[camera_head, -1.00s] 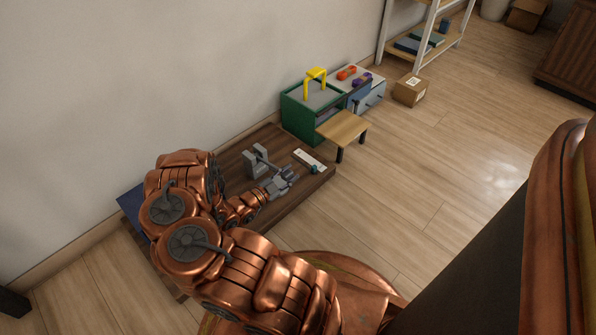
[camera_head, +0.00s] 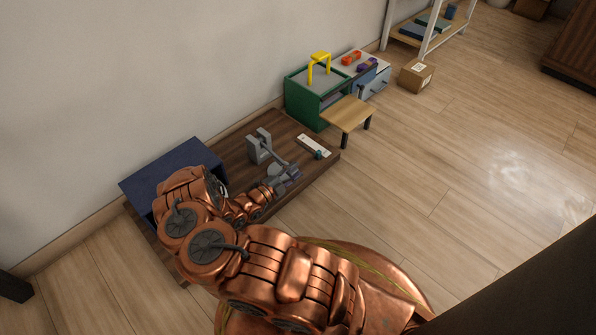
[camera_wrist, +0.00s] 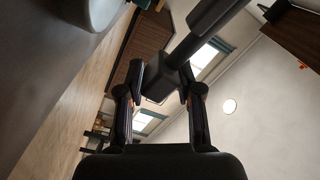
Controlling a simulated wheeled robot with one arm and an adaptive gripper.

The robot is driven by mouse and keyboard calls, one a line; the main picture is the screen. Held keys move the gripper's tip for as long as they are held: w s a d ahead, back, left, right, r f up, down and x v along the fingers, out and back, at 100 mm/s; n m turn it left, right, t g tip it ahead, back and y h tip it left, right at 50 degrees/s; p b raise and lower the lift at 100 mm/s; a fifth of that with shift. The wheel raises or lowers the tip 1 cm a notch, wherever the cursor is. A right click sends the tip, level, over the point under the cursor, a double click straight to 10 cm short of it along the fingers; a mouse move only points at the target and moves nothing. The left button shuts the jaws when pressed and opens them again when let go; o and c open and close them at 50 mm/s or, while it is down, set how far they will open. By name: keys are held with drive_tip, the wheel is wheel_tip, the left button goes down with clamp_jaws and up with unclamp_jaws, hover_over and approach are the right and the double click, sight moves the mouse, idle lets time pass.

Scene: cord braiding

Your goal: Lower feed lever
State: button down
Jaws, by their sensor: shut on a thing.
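The feed lever's grey bracket (camera_head: 260,148) stands on the brown wooden bench in the head view. A grey lever arm (camera_head: 279,161) runs from it down to the right, to my gripper (camera_head: 288,174). In the wrist view a dark bar (camera_wrist: 207,38) comes from the upper right and ends in a block between the fingers of my gripper (camera_wrist: 160,82). The gripper is shut on this bar, which appears to be the lever's handle end. In the head view the fingers are small and the exact contact is hard to see.
A blue box (camera_head: 172,172) sits at the bench's left, partly behind my arm. A green box with a yellow handle (camera_head: 306,100) and a small wooden stool (camera_head: 348,113) stand beyond the bench.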

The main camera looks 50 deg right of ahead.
drive_tip(key=shift+w+a+t, duration=0.25)
drive_tip(key=shift+w+t, duration=0.05)
drive_tip(key=shift+w, duration=0.45)
drive_tip(key=c, duration=1)
unclamp_jaws()
drive_tip(key=shift+s+d, duration=0.2)
drive_tip(key=shift+s, duration=0.15)
drive_tip(key=shift+w+a, duration=0.15)
drive_tip(key=shift+a, duration=1.75)
drive_tip(key=shift+w+a, duration=0.15)
drive_tip(key=shift+a, duration=1.75)
